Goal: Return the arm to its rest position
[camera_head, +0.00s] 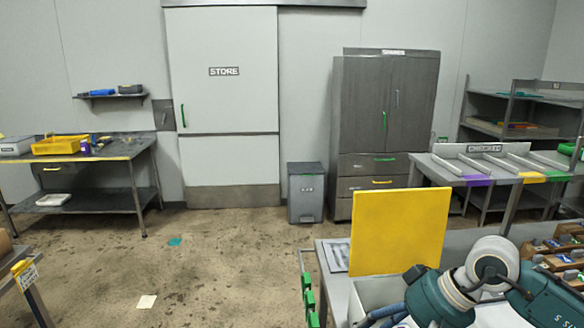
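Part of one of my arms (437,298), with teal and pale grey links, shows at the lower right, bent over the near table. It comes in from the bottom right and looks folded, with its rounded joint on top. Its gripper is not visible. My other arm and its gripper are not in view.
A yellow panel (400,230) stands upright on the near table beside the arm, by a white box (378,294). Wooden racks (560,255) are on the right. A grey bin (305,192) and cabinet (385,125) stand behind. The floor (220,260) at left centre is mostly clear.

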